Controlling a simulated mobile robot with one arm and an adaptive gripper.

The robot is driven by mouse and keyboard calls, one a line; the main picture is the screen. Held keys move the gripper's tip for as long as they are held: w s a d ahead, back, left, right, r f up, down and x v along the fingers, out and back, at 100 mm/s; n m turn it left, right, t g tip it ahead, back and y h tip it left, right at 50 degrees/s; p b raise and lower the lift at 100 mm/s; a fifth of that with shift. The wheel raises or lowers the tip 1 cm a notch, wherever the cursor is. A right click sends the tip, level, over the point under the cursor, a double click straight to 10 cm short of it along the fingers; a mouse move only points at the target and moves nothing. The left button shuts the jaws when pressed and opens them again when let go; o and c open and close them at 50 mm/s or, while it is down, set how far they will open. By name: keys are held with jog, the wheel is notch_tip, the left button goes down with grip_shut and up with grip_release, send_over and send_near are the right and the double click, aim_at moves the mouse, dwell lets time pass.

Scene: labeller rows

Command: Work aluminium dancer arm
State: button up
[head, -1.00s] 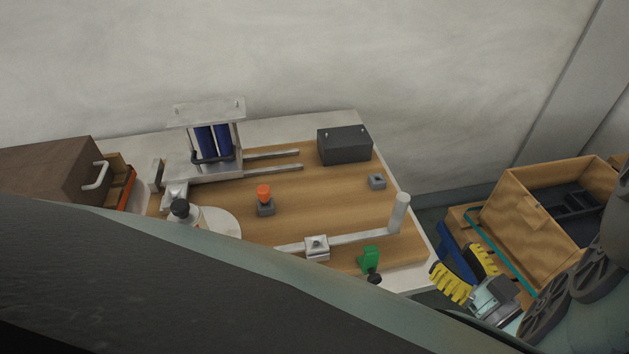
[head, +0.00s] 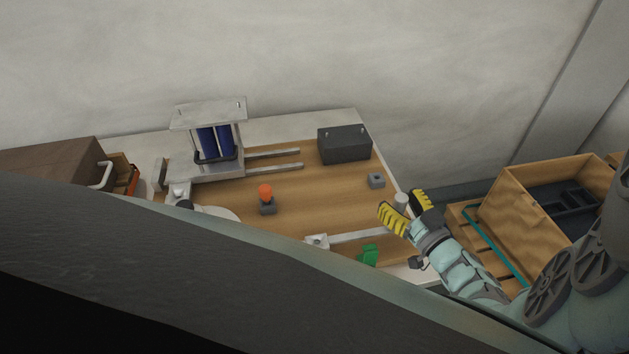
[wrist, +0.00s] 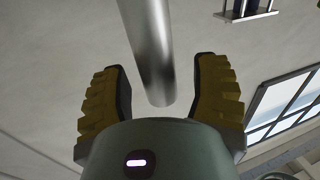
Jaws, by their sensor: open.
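The aluminium dancer arm (head: 362,236) is a flat pale bar lying across the right part of the wooden board. It runs from a square pivot block (head: 316,242) to an upright cylindrical post (head: 401,201) at its right end. My gripper (head: 408,207) is at that post, with its yellow ribbed fingers open on either side of it in the head view. In the wrist view the metal post (wrist: 150,55) comes down between the open fingers (wrist: 160,90), with a gap on both sides. The lower part of the post is hidden in the head view.
A green piece (head: 368,255) sits just below the bar. An orange-topped knob (head: 265,193), a small grey block (head: 376,181) and a dark box (head: 345,146) stand on the board. A roller unit (head: 208,116) is at the back left. A wooden crate (head: 520,205) stands at the right.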

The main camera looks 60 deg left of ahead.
dwell(0.3)
grip_shut()
dwell(0.4)
